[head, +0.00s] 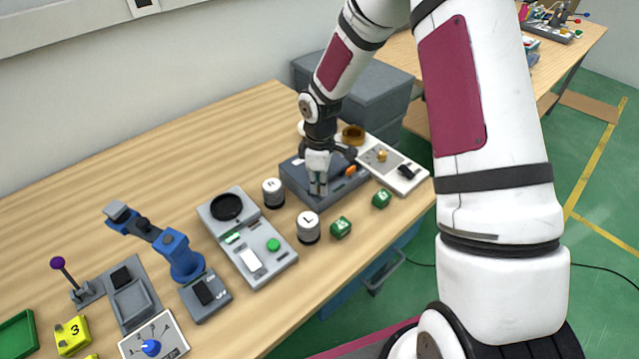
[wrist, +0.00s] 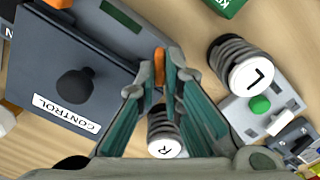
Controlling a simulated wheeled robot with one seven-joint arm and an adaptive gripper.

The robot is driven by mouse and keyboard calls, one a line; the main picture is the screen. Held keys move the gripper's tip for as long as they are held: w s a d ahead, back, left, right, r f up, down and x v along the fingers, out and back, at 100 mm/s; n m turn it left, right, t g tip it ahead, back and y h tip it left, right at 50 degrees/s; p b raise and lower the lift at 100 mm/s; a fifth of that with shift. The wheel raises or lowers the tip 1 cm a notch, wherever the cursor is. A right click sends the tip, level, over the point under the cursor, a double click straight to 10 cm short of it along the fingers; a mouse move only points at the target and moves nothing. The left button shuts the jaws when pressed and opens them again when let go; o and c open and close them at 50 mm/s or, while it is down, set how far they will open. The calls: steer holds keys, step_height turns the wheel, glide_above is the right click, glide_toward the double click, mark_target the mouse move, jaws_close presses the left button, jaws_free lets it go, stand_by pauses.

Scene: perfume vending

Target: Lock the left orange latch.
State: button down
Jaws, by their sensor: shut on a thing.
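The grey control box (head: 331,201) stands on the table in the head view, with my gripper (head: 318,188) over its front left part. In the wrist view its dark lid (wrist: 40,60) carries a CONTROL label and a round black knob. The left orange latch (wrist: 158,62) lies between the fingertips of my gripper (wrist: 166,68), which is shut on it. The fingers partly hide the latch, and the head view does not show it clearly. The right orange latch (head: 350,170) is on the box's front edge and shows at the wrist view's top edge (wrist: 58,3).
Canisters marked R (head: 273,193) and L (head: 308,227) stand close left of the box. Two green cubes (head: 341,228) (head: 382,198) lie before it. A grey-white panel (head: 402,174) is at its right. A button unit (head: 246,238) and blue arm model (head: 180,255) stand farther left.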

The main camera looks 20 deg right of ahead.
steer(key=m, duration=0.3)
steer(key=shift+w+m, duration=0.1)
steer(key=shift+m, duration=0.2)
steer(key=shift+d+m+b, duration=0.1)
steer(key=shift+m+b, duration=0.3)
steer(key=shift+m, duration=1.4)
steer(key=c, duration=2)
jaws_free()
step_height(320, 180, up, 12)
